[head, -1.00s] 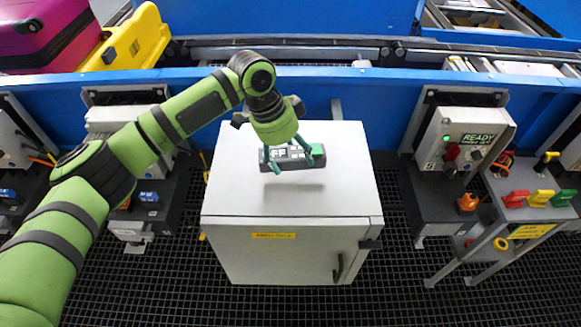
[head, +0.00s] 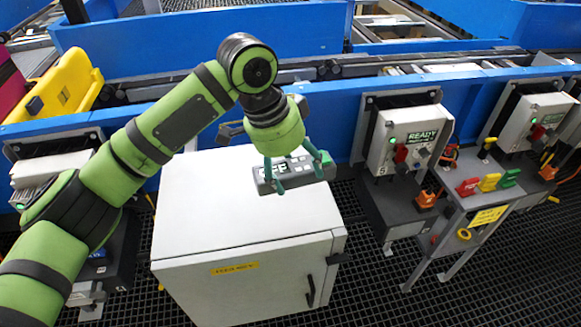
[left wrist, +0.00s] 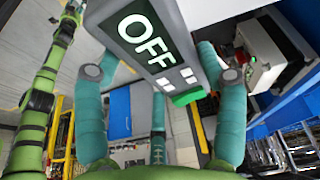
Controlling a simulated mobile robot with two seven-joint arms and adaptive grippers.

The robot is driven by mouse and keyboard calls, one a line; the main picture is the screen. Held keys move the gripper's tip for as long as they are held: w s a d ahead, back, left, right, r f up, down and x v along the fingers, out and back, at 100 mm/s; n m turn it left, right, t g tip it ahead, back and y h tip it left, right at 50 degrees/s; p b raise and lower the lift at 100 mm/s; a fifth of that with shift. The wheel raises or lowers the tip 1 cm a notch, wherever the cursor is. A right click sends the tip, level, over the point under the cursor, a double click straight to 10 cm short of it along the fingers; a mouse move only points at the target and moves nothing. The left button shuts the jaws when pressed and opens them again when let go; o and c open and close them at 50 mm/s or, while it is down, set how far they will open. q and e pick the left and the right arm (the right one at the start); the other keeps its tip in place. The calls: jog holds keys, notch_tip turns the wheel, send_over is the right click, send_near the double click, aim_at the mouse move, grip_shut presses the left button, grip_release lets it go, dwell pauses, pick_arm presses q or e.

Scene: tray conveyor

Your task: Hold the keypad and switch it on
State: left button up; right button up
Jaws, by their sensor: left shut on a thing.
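The keypad (head: 297,175) is a dark grey box with a green end, held over the right part of the white cabinet's top. My left gripper (head: 295,178) is shut on it, with teal fingers on both sides. In the left wrist view the keypad (left wrist: 150,42) shows a dark screen reading "OFF" in white, small white buttons and a green part near the fingers. The left gripper's fingers (left wrist: 160,85) show on either side of it. My right gripper is not seen in the head view.
The white cabinet (head: 200,230) stands below on a dark grating floor. To the right are a control box reading "READY" (head: 408,140) and a small stand (head: 470,200) with red, yellow and green blocks. A blue conveyor wall (head: 340,110) runs behind.

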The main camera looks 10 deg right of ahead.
pick_arm(q)
jog(key=shift+w+a+f, duration=0.1)
jog(key=shift+w+a, duration=0.05)
jog(key=shift+a, duration=0.05)
jog(key=w+a+f, duration=0.2)
jog(key=a, duration=0.1)
jog(key=w+a+f, duration=0.2)
jog(key=a+f, duration=0.1)
jog(key=w+a+f, duration=0.1)
jog(key=a+f, duration=0.1)
jog(key=a, duration=0.2)
jog(key=shift+w+f, duration=0.4)
jog(key=shift+a+x, duration=0.2)
jog(key=shift+x, duration=0.85)
jog(key=shift+s+f, duration=0.1)
jog(key=shift+f, duration=0.2)
jog(key=shift+f, duration=0.15)
jog(key=o, duration=1.2)
jog(key=shift+c, duration=0.2)
jog(key=c, duration=1.2)
